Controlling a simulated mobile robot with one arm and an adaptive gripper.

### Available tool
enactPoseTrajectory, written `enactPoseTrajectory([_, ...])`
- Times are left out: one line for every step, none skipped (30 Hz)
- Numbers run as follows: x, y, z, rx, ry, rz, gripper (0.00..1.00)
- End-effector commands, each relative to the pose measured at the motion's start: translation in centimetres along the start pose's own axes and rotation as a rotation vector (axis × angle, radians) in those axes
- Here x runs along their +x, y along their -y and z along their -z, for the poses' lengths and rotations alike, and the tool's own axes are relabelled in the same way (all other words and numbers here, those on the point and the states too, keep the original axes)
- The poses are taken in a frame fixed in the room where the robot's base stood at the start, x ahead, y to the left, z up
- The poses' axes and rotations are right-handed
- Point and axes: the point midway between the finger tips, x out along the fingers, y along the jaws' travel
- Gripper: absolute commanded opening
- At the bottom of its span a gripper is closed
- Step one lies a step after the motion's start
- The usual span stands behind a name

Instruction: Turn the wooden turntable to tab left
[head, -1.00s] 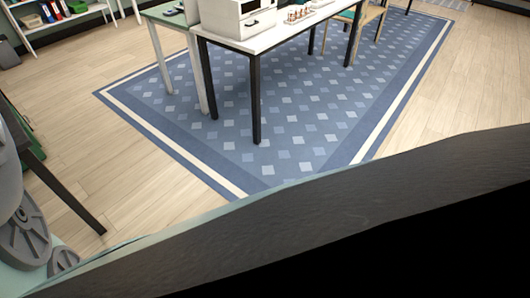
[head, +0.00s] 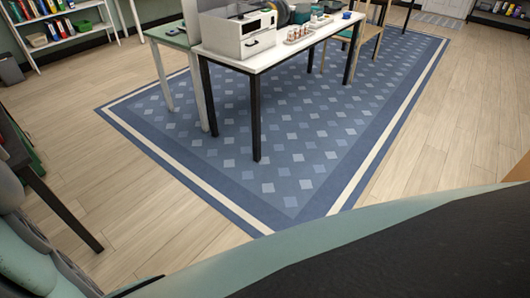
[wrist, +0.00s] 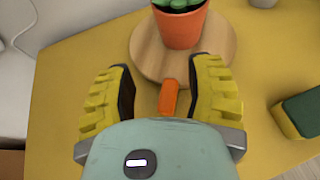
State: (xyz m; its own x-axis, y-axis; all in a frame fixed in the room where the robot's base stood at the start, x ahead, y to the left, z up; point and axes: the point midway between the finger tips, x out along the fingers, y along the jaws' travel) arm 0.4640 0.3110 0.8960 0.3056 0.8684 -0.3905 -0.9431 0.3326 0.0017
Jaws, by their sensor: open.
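The round wooden turntable (wrist: 222,62) lies on a yellow surface at the top of the wrist view. An orange pot (wrist: 180,28) with a green plant stands on it. Its orange tab (wrist: 168,98) sticks out from the near rim, toward the bottom of the wrist view. My gripper (wrist: 165,72) is open, with one yellow ridged finger on each side of the tab. Gaps show between the tab and both fingers. The turntable and my gripper's fingers do not show in the head view.
A green and yellow block (wrist: 300,115), like a sponge, lies right of my gripper on the yellow tabletop (wrist: 70,75). In the head view, a white table (head: 290,52) with a boxy machine (head: 236,32) stands on a blue rug (head: 300,150). Wooden floor (head: 440,130) is open to the right.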

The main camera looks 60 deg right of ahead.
Motion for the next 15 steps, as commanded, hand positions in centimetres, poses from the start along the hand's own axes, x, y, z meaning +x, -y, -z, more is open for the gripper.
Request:
enactPoseTrajectory([-0.1, -0.1, -0.4, -0.008, 0.001, -0.004, 0.53])
enactPoseTrajectory([-0.2, -0.1, -0.7, -0.009, 0.001, -0.003, 0.53])
enactPoseTrajectory([-0.3, 0.0, -1.0, -0.008, 0.003, -0.001, 0.53])
enactPoseTrajectory([-0.4, 0.0, -1.3, -0.009, 0.005, -0.001, 0.53])
enactPoseTrajectory([-0.5, -0.1, -1.6, -0.007, 0.007, -0.002, 0.53])
enactPoseTrajectory([-0.5, -0.2, -1.9, -0.007, 0.01, -0.003, 0.53])
enactPoseTrajectory([-0.7, -0.2, -2.1, -0.007, 0.008, -0.004, 0.53])
enactPoseTrajectory([-0.8, -0.1, -2.3, -0.006, 0.007, -0.003, 0.53])
enactPoseTrajectory([-0.9, -0.1, -2.6, -0.007, 0.006, -0.002, 0.53])
enactPoseTrajectory([-1.0, -0.1, -2.8, -0.007, 0.006, -0.001, 0.53])
enactPoseTrajectory([-1.1, -0.1, -3.0, -0.006, 0.006, -0.001, 0.53])
enactPoseTrajectory([-1.2, -0.1, -3.2, -0.007, 0.006, -0.002, 0.53])
enactPoseTrajectory([-1.2, -0.1, -3.4, -0.006, 0.006, -0.003, 0.53])
enactPoseTrajectory([-1.3, -0.1, -3.5, -0.005, 0.007, -0.003, 0.53])
enactPoseTrajectory([-1.3, -0.1, -3.7, -0.005, 0.007, -0.004, 0.53])
